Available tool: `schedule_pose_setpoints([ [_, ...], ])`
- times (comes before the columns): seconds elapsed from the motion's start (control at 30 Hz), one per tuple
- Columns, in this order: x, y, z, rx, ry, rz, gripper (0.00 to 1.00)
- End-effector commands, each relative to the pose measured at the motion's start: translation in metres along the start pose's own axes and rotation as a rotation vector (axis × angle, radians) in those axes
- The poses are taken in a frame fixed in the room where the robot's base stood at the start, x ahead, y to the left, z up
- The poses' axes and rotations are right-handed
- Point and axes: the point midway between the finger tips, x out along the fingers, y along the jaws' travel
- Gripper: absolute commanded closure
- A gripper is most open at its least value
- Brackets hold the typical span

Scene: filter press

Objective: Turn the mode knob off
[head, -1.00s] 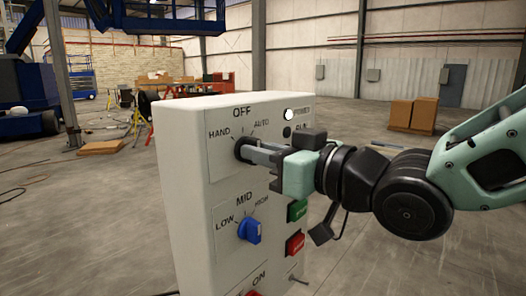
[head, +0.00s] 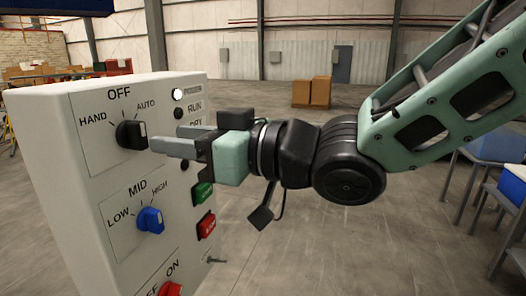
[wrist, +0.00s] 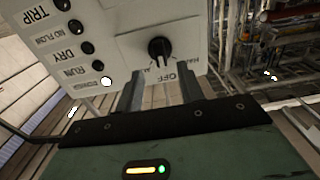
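The black mode knob (head: 131,134) is on the upper part of the white control panel (head: 82,190), under the labels HAND, OFF and AUTO. It also shows in the wrist view (wrist: 159,48), where the panel is upside down and its bar runs roughly toward the OFF side. The exact mark it points at is hard to tell. My gripper (head: 168,141) is just right of the knob in the head view, apart from it. In the wrist view its two fingers (wrist: 158,92) are spread with nothing between them, and the knob lies beyond their tips.
A blue knob (head: 150,219) labelled LOW, MID, HIGH sits below. A green button (head: 202,193), a red button (head: 206,226), a lower red knob (head: 170,289) and a small toggle (head: 214,260) are close by. Boxes (head: 312,92) stand far behind on open floor.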

Motion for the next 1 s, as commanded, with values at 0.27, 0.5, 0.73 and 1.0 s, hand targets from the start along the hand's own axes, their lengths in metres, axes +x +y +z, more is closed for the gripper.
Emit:
schedule_pose_setpoints([
  [0.27,-0.066,0.001,0.0,-0.003,0.001,0.004,0.62],
  [0.5,-0.103,0.0,0.002,-0.003,0.002,0.001,0.62],
  [0.73,-0.115,0.0,0.001,0.001,0.0,0.0,0.62],
  [1.0,-0.115,0.0,0.0,0.002,0.0,0.0,0.62],
])
